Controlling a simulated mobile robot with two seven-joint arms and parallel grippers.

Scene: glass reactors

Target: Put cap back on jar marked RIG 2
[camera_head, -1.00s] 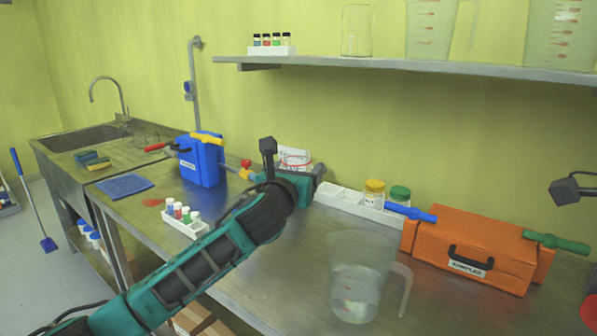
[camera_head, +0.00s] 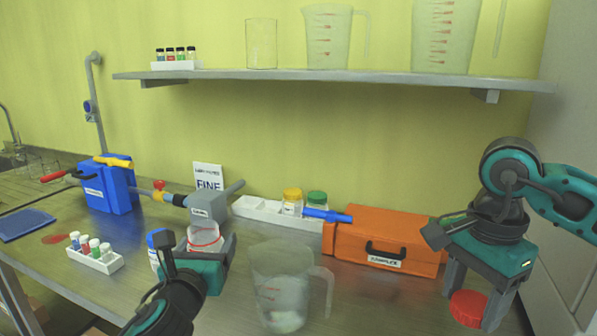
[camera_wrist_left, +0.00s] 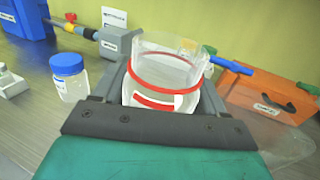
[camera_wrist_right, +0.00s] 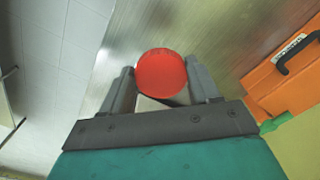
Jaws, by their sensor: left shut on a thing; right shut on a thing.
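In the head view my left gripper (camera_head: 207,254) is shut on a clear jar (camera_head: 204,238) with a red ring. The left wrist view shows this jar (camera_wrist_left: 165,78) between the fingers, upright and with no cap on it; a red stripe marks its front, and I cannot read a RIG 2 marking. My right gripper (camera_head: 480,296) is shut on a red cap (camera_head: 468,308), over the right end of the bench. The right wrist view shows the cap (camera_wrist_right: 162,73) between the fingertips, well apart from the jar.
A clear pitcher (camera_head: 282,292) stands between the grippers. An orange case (camera_head: 345,240) is behind it. A blue-capped jar (camera_wrist_left: 70,76) stands left of the held jar. Yellow-capped (camera_head: 292,202) and green-capped (camera_head: 317,204) jars stand behind, by a white rack (camera_head: 262,210). A shelf (camera_head: 330,76) hangs above.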

